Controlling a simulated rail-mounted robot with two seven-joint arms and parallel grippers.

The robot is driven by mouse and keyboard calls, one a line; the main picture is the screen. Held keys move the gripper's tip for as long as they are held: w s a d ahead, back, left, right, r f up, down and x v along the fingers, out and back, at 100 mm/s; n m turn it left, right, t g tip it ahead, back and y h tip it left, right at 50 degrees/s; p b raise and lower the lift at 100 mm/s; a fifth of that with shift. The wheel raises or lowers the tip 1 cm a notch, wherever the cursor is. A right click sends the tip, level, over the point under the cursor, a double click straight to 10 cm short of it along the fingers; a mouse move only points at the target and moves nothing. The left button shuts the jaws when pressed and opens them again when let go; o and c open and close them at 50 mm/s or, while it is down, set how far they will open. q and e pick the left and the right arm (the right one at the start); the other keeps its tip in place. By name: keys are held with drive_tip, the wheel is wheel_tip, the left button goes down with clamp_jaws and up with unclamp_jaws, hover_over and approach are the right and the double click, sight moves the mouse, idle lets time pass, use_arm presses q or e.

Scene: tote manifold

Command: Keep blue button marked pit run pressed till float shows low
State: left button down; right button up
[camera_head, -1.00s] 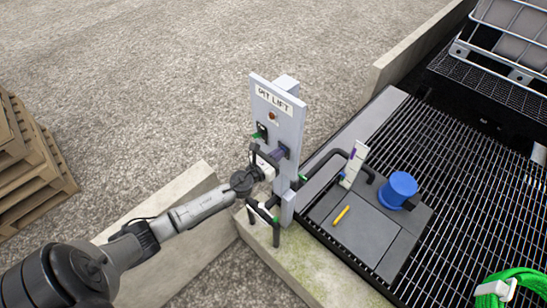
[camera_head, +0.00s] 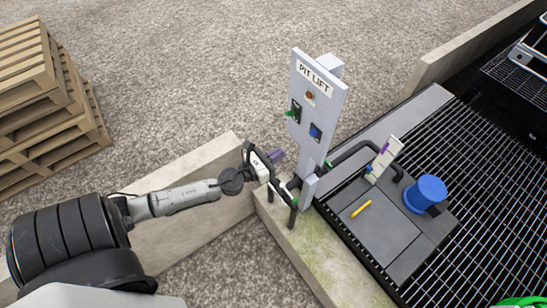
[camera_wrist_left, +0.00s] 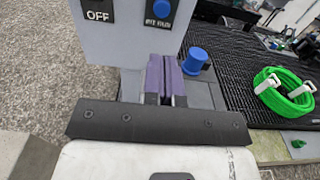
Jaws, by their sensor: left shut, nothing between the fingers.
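The grey panel marked PIT LIFT (camera_head: 327,78) stands upright on the concrete kerb. Its blue button (camera_head: 316,132) is uncovered, and in the left wrist view the blue button (camera_wrist_left: 162,8) sits above a label reading PIT RUN. The fingers (camera_wrist_left: 166,78) point toward the panel's lower part in the wrist view. The white float gauge (camera_head: 384,160) with a purple mark stands right of the panel; its reading is too small to tell. My right gripper is out of view.
A blue pump (camera_head: 427,192) and yellow stick (camera_head: 361,208) are on the grey plate. A green hose coil (camera_wrist_left: 285,92) lies farther right.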

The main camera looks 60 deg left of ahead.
use_arm(q)
drive_tip(key=shift+s, duration=0.65)
idle(0.8)
